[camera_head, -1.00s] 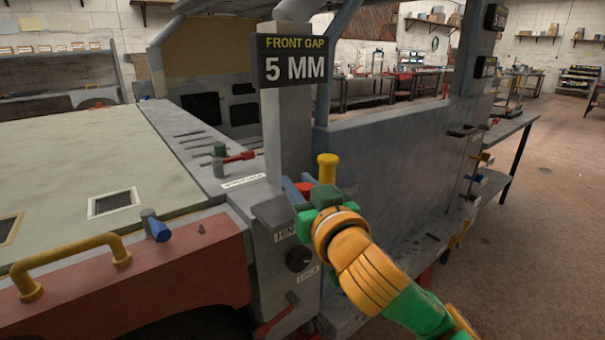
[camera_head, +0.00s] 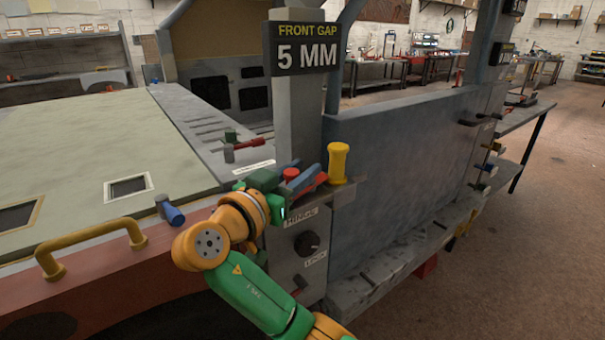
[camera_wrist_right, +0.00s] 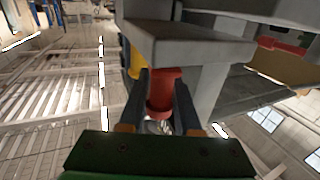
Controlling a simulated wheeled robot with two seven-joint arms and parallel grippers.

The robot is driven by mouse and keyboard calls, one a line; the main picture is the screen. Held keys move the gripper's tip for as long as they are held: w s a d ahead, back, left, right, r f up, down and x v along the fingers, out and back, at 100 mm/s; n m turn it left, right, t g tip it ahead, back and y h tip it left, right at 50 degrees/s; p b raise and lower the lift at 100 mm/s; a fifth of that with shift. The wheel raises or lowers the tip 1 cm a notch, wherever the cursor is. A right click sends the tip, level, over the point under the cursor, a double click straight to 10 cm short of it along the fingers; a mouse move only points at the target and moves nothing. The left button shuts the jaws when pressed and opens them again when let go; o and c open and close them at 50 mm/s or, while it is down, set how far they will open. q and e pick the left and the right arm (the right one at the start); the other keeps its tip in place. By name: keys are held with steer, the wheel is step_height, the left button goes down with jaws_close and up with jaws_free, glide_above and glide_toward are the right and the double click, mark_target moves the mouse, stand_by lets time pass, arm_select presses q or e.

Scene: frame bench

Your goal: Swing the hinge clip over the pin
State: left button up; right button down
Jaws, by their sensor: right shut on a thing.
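A red piece, which looks like the hinge clip (camera_head: 319,181), sits on top of the grey post beside a yellow upright peg, which looks like the pin (camera_head: 338,163). My right gripper (camera_head: 294,174) is at the post top, left of the peg, its bluish fingers shut on the red piece. In the right wrist view a red flanged cylinder (camera_wrist_right: 163,90) stands between the two dark fingers (camera_wrist_right: 162,112). Part of the yellow peg (camera_wrist_right: 135,62) shows behind them. I cannot tell whether the clip is around the peg or only beside it. My left gripper is out of view.
The "FRONT GAP 5 MM" sign (camera_head: 306,48) rises on a pillar just behind. A grey panel (camera_head: 400,150) stands to the right. A dark dial (camera_head: 307,243) is on the post front. A yellow handle (camera_head: 90,245) and a blue-ended peg (camera_head: 170,211) lie left.

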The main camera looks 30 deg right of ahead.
mark_target(286, 178)
steer(key=shift+w+m+g+h, duration=0.2)
steer(key=shift+m+g+h, duration=0.4)
steer(key=shift+m+g, duration=0.65)
steer(key=shift+g, duration=0.35)
steer(key=c, duration=0.9)
jaws_free()
steer(key=o, duration=0.3)
steer(key=shift+d, duration=0.2)
steer(key=b+v, duration=0.1)
steer(key=v, duration=0.6)
steer(key=shift+a+f+b, duration=0.1)
steer(key=shift+b, duration=0.3)
steer(key=shift+w, duration=0.1)
